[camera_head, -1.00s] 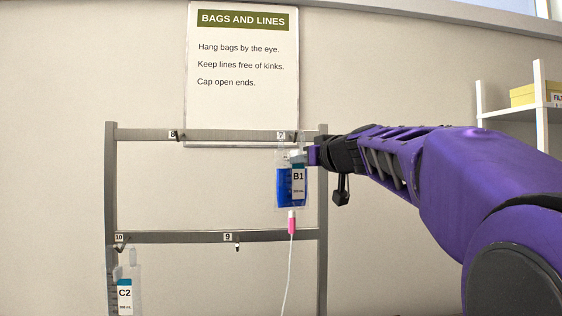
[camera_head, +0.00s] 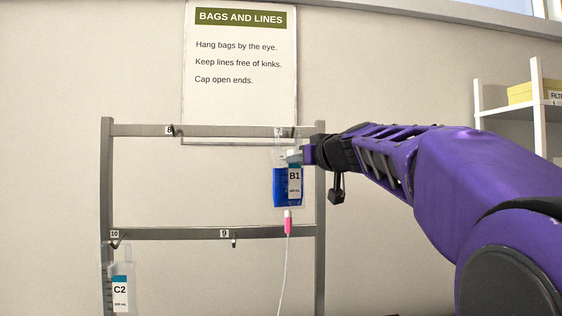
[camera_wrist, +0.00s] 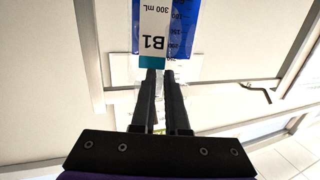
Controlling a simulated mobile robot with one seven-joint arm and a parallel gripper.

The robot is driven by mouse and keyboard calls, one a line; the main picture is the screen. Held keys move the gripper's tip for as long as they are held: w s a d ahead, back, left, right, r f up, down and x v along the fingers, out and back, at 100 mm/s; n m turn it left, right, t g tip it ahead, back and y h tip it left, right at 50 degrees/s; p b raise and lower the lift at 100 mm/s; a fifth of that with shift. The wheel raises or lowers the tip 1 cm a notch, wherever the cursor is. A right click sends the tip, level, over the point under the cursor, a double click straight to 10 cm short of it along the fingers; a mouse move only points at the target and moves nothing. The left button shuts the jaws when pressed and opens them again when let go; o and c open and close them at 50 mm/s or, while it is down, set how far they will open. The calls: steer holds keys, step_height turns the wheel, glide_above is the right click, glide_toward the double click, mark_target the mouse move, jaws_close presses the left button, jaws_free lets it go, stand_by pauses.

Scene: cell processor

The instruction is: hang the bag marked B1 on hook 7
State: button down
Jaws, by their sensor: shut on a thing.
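The bag marked B1 (camera_head: 287,187) holds blue liquid and hangs upright in front of the rack's upper bar, just below the label for hook 7 (camera_head: 279,132). A pink connector and a white line hang from its bottom. My gripper (camera_head: 300,157) is shut on the top of the bag. In the wrist view, the closed fingers (camera_wrist: 159,76) meet the bag (camera_wrist: 172,28) at its top edge. Hook 7 itself is mostly hidden by the bag's top and my gripper, and I cannot tell whether the eye is around it.
The grey rack (camera_head: 107,190) also bears hook 8 (camera_head: 176,131) and hook 9 (camera_head: 234,242), both empty. Bag C2 (camera_head: 120,290) hangs at hook 10, lower left. A sign (camera_head: 240,60) is on the wall behind. A white shelf (camera_head: 537,110) stands at the right.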

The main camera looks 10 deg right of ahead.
stand_by(0.4)
steer(key=shift+c, duration=1.8)
jaws_free()
steer(key=shift+f, duration=0.1)
steer(key=b+v, duration=0.2)
steer(key=v, duration=0.5)
steer(key=shift+s, duration=0.1)
